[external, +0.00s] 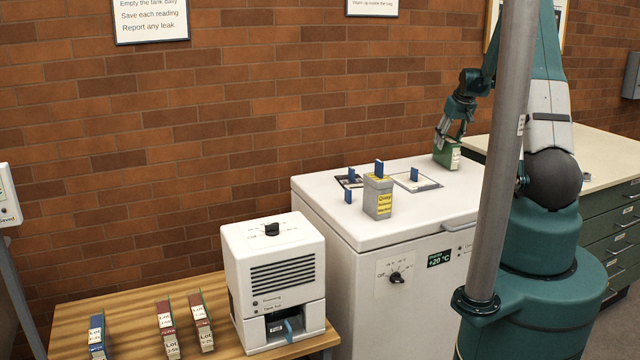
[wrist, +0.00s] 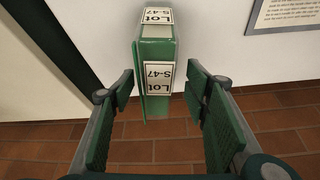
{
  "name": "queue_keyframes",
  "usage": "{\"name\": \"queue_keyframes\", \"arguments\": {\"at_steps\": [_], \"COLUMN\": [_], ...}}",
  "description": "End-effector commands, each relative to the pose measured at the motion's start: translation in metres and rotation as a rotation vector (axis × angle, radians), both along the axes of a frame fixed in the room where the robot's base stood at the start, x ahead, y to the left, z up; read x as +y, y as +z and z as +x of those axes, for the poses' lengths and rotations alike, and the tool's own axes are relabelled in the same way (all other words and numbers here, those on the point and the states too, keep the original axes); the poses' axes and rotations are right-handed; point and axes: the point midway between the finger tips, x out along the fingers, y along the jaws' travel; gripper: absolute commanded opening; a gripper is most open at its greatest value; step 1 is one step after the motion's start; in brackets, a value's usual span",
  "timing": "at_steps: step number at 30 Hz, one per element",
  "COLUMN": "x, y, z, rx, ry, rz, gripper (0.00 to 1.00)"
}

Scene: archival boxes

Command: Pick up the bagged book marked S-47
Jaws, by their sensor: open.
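The green book marked Lot S-47 (external: 446,155) stands on the white chest's lid (external: 320,191), near its far right end. Its label reads upside down in the wrist view (wrist: 158,80). I cannot make out a bag around it. My gripper (external: 450,138) is over the book, pointing down. In the wrist view its fingers are open, one on each side of the book's near part (wrist: 162,88). Gaps show between the book and both fingers.
A grey box with a yellow label (external: 378,200) and several blue upright pieces stand mid-lid. A white machine (external: 275,285), a blue book (external: 97,337) and two red books (external: 168,328) are on the wooden table (external: 130,310). A grey pole (external: 503,150) stands in front.

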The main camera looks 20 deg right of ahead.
Motion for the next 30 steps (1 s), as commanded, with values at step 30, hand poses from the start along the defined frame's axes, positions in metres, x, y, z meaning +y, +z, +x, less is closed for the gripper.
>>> {"name": "queue_keyframes", "arguments": {"at_steps": [30], "x": [-0.008], "y": [-0.046], "z": [0.018], "rx": [0.000], "ry": [0.000], "rz": [0.000], "gripper": [0.46]}}
